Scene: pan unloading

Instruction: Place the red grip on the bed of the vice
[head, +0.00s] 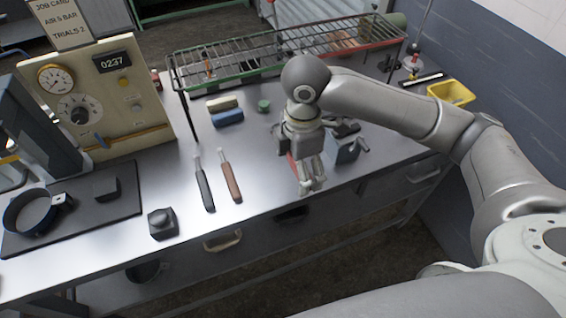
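My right gripper (311,184) hangs fingers-down over the front part of the bench, reached by the arm from the right. A red piece (292,167), probably the red grip, shows just left of its fingers. The gripper hides most of it, and I cannot tell whether the fingers hold it or stand in front of it. The vice (344,150), a small grey-blue block with a dark top and side handle, stands right of the gripper near the front edge. The gripper partly overlaps its left side in the picture. My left gripper is not in view.
A wire rack (290,50) on legs spans the bench's back. A gauge panel (95,95) stands left; a yellow bin (450,93) is far right.

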